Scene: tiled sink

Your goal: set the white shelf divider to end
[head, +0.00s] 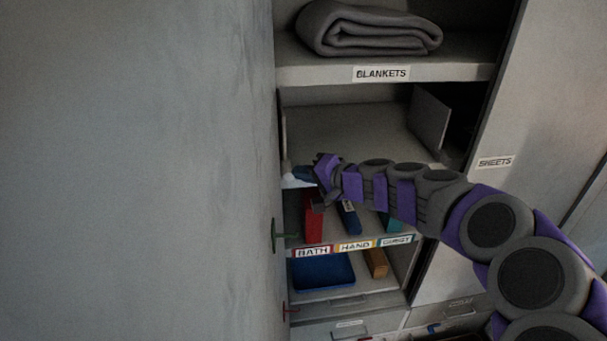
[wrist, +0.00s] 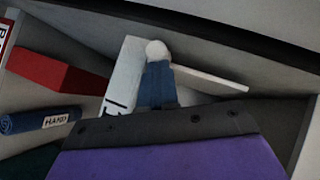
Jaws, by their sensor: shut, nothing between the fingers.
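The white shelf divider (wrist: 122,72) shows in the wrist view as a pale upright panel with dark marks low on it, beside a thin white bar (wrist: 212,80). In the head view a small white piece (head: 291,183) shows at the left end of the shelf, beside my gripper (head: 303,175). In the wrist view my gripper (wrist: 157,78) appears as a blue-grey part in front of the panel, with a rounded white end. It is shut with nothing between its fingers. Whether it touches the divider I cannot tell. The purple wrist housing hides the divider's lower part.
Below my gripper are a red block (head: 313,222), a blue roll labelled HAND (wrist: 40,121) and a teal item (head: 394,222). A folded blanket (head: 368,30) lies above. A grey upright panel (head: 430,120) stands right. The cabinet's left wall (head: 150,170) is close.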

